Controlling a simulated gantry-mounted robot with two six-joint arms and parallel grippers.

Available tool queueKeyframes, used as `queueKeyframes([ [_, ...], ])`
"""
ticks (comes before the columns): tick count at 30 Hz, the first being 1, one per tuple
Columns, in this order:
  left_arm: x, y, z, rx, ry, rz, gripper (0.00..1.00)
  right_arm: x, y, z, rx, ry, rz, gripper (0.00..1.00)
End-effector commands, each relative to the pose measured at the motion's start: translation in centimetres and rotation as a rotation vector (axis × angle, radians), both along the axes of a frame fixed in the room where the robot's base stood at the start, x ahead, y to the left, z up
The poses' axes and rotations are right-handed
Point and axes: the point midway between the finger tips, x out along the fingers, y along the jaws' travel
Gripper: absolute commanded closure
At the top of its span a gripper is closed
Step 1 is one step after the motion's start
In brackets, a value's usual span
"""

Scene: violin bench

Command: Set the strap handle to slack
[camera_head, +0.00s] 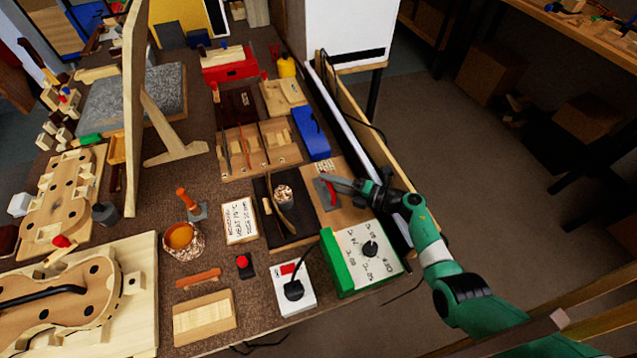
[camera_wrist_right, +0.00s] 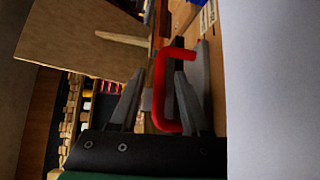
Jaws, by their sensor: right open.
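The strap handle (camera_head: 331,193) appears to be the red bent handle on a wooden board (camera_head: 352,207) at the right edge of the bench. In the right wrist view the red handle (camera_wrist_right: 160,92) shows as a bracket shape between the two grey fingers. My right gripper (camera_head: 330,181) reaches in from the right, low over the board at the handle. Its jaws (camera_wrist_right: 157,88) are open, one finger on either side of the handle; contact cannot be made out. The fingers partly hide the handle in the head view. My left gripper is not in view.
A green-sided dial box (camera_head: 344,262) stands just in front of the board. A dark tray (camera_head: 272,188) with tools lies to its left, and a blue box (camera_head: 312,132) behind it. A small paper label (camera_head: 325,167) lies behind the handle.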

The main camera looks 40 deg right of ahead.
Motion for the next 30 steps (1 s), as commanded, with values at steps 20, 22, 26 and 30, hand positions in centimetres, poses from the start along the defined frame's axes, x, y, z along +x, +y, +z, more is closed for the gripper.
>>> queueKeyframes([
  [20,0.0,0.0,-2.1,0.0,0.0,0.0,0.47,3.4,1.4,-0.5,0.001,0.0,-0.001,0.78],
  [22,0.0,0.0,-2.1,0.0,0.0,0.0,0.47,3.4,1.4,-0.5,0.001,0.0,-0.001,0.91],
  [26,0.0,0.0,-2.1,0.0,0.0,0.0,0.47,3.4,1.4,-0.5,0.001,0.0,-0.001,1.0],
  [30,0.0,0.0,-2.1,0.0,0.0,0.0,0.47,3.4,1.4,-0.5,0.001,-0.001,-0.001,1.0],
])
